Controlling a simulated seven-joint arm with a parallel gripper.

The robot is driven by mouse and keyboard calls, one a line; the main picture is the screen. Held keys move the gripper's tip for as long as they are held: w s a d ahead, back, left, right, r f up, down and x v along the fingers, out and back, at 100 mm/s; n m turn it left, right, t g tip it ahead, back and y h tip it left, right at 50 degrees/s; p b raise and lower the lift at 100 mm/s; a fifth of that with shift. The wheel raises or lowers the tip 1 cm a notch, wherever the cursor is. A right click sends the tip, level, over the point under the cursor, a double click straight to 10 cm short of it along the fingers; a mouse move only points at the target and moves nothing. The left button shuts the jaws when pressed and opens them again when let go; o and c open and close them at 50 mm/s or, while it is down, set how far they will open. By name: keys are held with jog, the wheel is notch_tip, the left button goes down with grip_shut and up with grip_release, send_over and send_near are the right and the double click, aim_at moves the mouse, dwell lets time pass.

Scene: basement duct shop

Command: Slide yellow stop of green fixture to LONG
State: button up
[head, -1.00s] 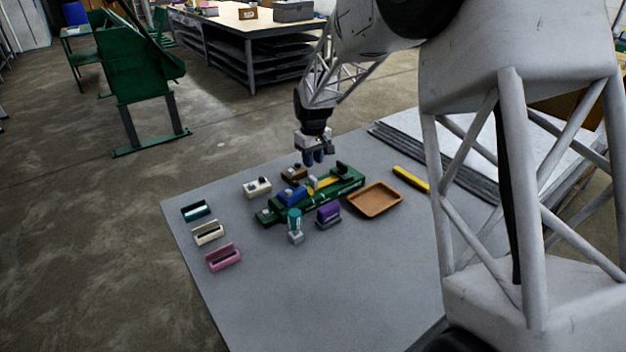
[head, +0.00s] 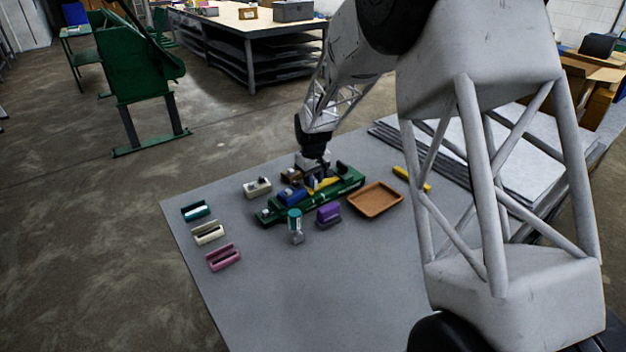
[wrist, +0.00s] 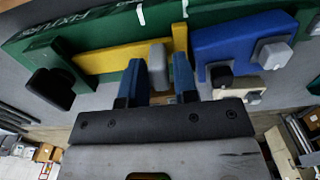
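The green fixture (head: 335,193) lies on the grey table, with a blue block (head: 292,195) on its left part. Its yellow stop (head: 329,183) shows near my gripper (head: 313,178). In the wrist view, the yellow stop (wrist: 112,58) is a flat bar with a raised yellow end plate (wrist: 180,38) and a grey knob (wrist: 157,54). My gripper (wrist: 158,68) is open; its blue fingers stand on either side of the knob, with small gaps visible. White marks show on the green fixture (wrist: 105,27); I cannot read a LONG label. A dark end block (wrist: 62,85) stands beyond the bar.
A brown tray (head: 375,200), a purple block (head: 328,213) and a teal-topped piece (head: 295,222) stand close to the fixture. The table's front (head: 300,300) is clear.

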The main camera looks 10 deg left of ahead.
aim_at(324, 182)
jog(key=shift+f, duration=0.15)
grip_shut()
jog(key=shift+w+d, duration=1.6)
grip_release()
jog(key=shift+d, duration=0.1)
